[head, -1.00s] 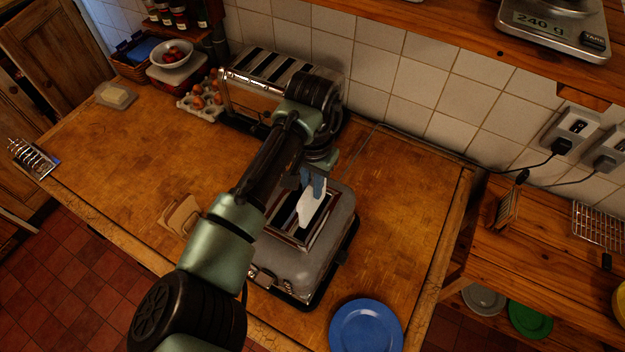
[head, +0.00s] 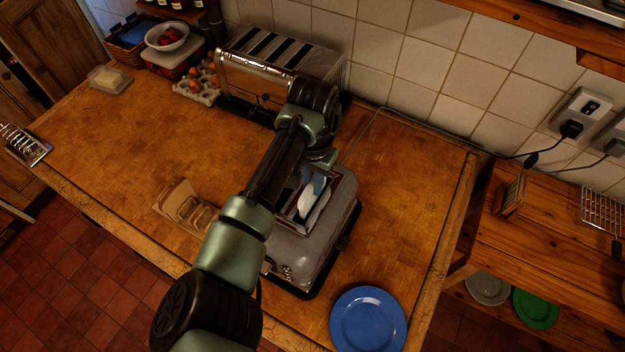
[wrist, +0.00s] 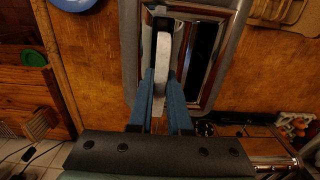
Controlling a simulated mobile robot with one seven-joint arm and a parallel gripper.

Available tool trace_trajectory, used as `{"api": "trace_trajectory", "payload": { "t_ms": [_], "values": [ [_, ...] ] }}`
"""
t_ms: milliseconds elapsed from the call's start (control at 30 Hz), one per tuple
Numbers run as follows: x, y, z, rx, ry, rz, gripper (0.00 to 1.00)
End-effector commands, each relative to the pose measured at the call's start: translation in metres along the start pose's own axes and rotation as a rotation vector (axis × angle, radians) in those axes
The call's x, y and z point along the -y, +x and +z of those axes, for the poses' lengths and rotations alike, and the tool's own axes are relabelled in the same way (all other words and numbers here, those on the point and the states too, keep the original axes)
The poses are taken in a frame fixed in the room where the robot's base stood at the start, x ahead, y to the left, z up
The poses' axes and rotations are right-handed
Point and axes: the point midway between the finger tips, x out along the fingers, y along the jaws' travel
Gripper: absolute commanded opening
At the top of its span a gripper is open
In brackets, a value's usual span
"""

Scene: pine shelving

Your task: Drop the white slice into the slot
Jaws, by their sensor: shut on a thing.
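The white slice (head: 314,197) is held between the blue fingers of my gripper (head: 317,181). It stands on edge at the slots of the grey toaster (head: 318,240) at the middle of the counter. In the wrist view the slice (wrist: 162,72) is pinched between both fingertips (wrist: 162,86) and lines up lengthwise with one slot of the toaster (wrist: 131,50). The dark slot (wrist: 203,58) beside it looks empty. The slice's lower edge is hidden, so I cannot tell how deep it sits.
A chrome toaster (head: 255,82) with several slots stands at the wall behind. A blue plate (head: 368,320) is at the front right. The counter's left part is mostly clear; an egg tray (head: 196,88) stands behind it.

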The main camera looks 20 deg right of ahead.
Motion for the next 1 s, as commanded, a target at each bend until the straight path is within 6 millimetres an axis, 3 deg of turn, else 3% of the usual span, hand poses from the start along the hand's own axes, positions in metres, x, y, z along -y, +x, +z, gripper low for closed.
{"api": "trace_trajectory", "payload": {
  "t_ms": [100,133,300,667,767,1000],
  "values": [
    [0.0,0.0,0.0,0.0,0.0,0.0,0.0],
    [0.0,0.0,0.0,0.0,0.0,0.0,0.22],
    [0.0,0.0,0.0,0.0,0.0,0.0,0.51],
    [0.0,-0.004,0.0,-0.001,0.0,0.0,0.51],
    [0.0,-0.014,-0.001,-0.004,0.0,0.0,0.51],
    [0.001,-0.064,-0.001,-0.005,0.001,-0.003,0.51]
  ]
}}
